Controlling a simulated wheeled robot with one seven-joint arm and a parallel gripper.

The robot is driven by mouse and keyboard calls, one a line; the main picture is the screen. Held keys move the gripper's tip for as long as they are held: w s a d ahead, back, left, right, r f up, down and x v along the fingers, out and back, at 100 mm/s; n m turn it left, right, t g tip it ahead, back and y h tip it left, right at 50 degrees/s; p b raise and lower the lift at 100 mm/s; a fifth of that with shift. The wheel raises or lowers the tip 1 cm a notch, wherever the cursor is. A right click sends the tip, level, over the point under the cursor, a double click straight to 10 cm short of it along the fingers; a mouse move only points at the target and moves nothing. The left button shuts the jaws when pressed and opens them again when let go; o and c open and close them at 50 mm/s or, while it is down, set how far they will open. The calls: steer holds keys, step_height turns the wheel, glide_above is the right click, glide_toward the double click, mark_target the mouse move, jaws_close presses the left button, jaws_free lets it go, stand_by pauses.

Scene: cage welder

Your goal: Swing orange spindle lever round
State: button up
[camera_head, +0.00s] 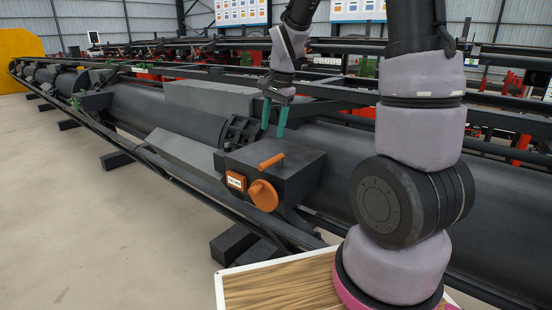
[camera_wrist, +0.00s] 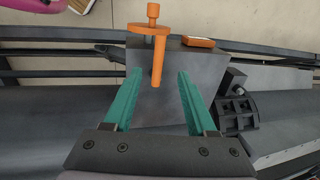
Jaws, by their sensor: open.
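The orange spindle lever sits on the dark grey box (camera_head: 300,168) in the middle of the head view. It has a round orange hub (camera_head: 263,195) on the box's front face and an orange handle bar (camera_head: 271,161) near the top edge. In the wrist view the orange lever (camera_wrist: 157,62) points down between the fingers, with its hub at the top. My gripper (camera_head: 273,118) has two teal fingers and hangs above and behind the lever, apart from it. In the wrist view the fingers (camera_wrist: 158,76) are open, with the handle end appearing between them and nothing clamped.
An orange-framed label (camera_head: 236,181) is left of the hub. A toothed dark clamp ring (camera_head: 240,132) stands left behind the box. Long dark rails and pipes run across the cell. A wooden-topped board (camera_head: 285,287) lies at the front. Open floor (camera_head: 90,220) is at left.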

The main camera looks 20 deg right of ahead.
mark_target(268, 162)
steer(key=x, duration=1.2)
steer(key=shift+d, duration=0.2)
jaws_close()
stand_by(1.0)
